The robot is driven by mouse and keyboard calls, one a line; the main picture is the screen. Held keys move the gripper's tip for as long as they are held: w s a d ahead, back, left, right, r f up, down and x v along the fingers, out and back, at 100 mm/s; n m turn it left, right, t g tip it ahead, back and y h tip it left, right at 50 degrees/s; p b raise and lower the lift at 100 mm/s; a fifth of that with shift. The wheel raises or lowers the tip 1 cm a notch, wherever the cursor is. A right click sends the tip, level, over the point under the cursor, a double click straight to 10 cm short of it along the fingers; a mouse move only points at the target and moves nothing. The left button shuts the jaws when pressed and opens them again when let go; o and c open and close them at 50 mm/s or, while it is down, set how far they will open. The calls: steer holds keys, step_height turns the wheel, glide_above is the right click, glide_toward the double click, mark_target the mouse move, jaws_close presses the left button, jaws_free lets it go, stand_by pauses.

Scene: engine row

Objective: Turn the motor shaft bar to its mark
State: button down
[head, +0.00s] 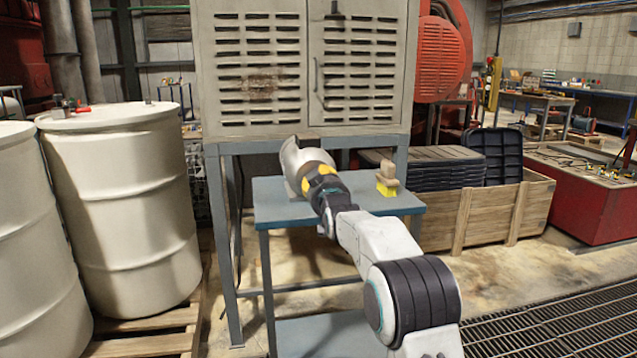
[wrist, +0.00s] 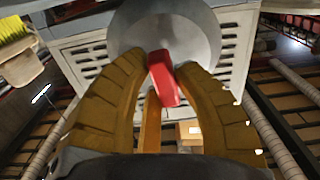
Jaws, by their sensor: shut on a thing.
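The motor (head: 290,158) is a pale grey rounded body on the blue-grey bench, partly hidden behind my gripper in the head view. In the wrist view its round grey face (wrist: 180,25) fills the top middle. The red shaft bar (wrist: 163,80) stands out from that face, tilted slightly, with its lower end leaning right. My gripper (wrist: 163,66) has its yellow-brown fingers on both sides of the bar and is shut on it. In the head view my gripper (head: 319,180) hides the bar. I cannot make out the mark in either view.
The bench (head: 385,203) also holds a brush with yellow bristles (head: 387,188) at right. A louvred grey cabinet (head: 310,70) stands above and behind. White drums (head: 120,200) stand at left, and a wooden crate (head: 490,215) is at right.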

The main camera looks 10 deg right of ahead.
steer(key=shift+m+b, duration=0.5)
steer(key=shift+m, duration=0.1)
steer(key=c, duration=0.9)
jaws_free()
steer(key=shift+c, duration=0.2)
steer(key=s, duration=1.2)
steer(key=shift+a, duration=0.1)
